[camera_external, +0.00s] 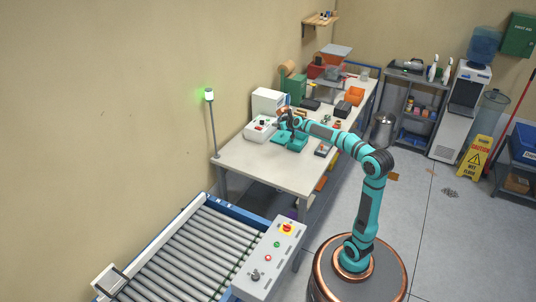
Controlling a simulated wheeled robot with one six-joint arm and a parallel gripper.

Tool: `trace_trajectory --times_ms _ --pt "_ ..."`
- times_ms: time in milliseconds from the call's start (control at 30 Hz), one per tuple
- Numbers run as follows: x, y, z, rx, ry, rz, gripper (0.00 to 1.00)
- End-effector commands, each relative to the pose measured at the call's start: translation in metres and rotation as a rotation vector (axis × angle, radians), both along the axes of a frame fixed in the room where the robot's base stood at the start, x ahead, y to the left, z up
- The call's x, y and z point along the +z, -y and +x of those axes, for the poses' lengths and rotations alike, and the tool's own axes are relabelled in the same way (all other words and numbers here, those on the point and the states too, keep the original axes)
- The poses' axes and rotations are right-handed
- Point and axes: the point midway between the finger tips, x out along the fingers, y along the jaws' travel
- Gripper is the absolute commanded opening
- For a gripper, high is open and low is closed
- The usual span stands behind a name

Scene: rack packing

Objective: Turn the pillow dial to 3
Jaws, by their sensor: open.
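My gripper (283,114) is at the end of the teal arm, which reaches over the workbench (248,161) from the right. It is open and small in view, close to the white machines near the bench's left end. A white box-shaped machine (268,101) stands behind it. A low white unit (255,135) with red and dark controls on it sits just left of the gripper. I cannot tell which control is the pillow dial, or what number it points to. I cannot tell whether the gripper touches anything.
A teal object (293,140) lies beneath the arm's end. Several boxes, including an orange bin (355,96), crowd the bench's far part; its near end is clear. A roller conveyor (190,254) with a control panel (270,262) stands in front. A wet-floor sign (475,158) stands right.

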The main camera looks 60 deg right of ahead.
Motion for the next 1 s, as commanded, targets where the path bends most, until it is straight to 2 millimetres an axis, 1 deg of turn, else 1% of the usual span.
trace_trajectory --times_ms 167,400,500,600,700,800,1000 --pt "0.017 0.009 0.032 0.076 -0.055 0.012 0.51" --pt "0.051 0.027 0.085 0.244 -0.193 0.027 0.51" --pt "0.063 0.036 0.102 0.317 -0.262 0.031 0.51" --pt "0.074 0.045 0.114 0.387 -0.337 0.033 0.51" --pt "0.082 0.055 0.121 0.452 -0.413 0.038 0.51" --pt "0.089 0.066 0.123 0.512 -0.495 0.043 0.51" --pt "0.097 0.086 0.116 0.614 -0.654 0.056 0.51"
